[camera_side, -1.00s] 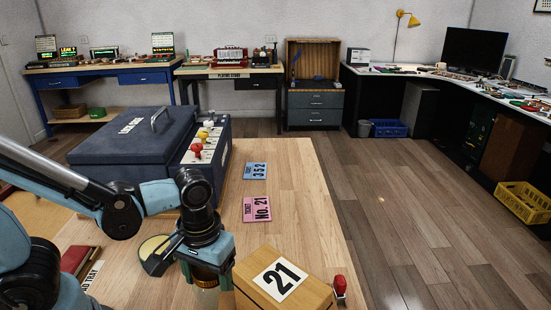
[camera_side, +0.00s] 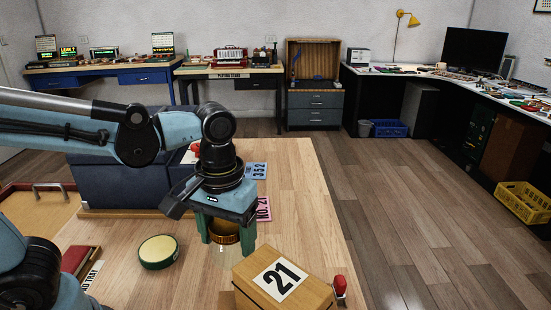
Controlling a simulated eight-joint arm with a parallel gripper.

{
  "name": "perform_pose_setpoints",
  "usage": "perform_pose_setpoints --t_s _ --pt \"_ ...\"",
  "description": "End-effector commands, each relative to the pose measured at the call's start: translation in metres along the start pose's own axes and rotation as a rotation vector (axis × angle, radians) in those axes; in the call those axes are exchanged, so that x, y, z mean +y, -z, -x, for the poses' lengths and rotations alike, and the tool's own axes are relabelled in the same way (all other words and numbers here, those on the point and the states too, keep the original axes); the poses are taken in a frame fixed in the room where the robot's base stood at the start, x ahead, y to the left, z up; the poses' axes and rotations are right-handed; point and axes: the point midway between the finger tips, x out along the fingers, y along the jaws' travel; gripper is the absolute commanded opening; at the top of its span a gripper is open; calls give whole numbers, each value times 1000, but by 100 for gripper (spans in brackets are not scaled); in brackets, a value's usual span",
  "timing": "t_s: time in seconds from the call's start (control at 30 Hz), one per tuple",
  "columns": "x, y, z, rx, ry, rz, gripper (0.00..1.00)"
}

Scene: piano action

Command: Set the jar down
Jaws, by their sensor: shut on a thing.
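The jar is behind and left of a wooden box marked 21 (camera_side: 283,280).
A round green-rimmed disc (camera_side: 158,251) lies left of the jar. Behind it stands a dark blue case (camera_side: 115,185), partly hidden by my arm. Tickets 352 (camera_side: 256,170) and No. 21 (camera_side: 264,209) lie behind the gripper. Bare wood shows right of them (camera_side: 300,195).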

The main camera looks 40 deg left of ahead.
Motion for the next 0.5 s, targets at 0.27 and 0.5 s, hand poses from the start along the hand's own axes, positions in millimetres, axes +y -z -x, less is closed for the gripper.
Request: perform_pose_setpoints --t_s 0.27,0.5 --pt "63 42 10 0 -1 -15 37" --pt "114 66 5 0 -1 -23 37"
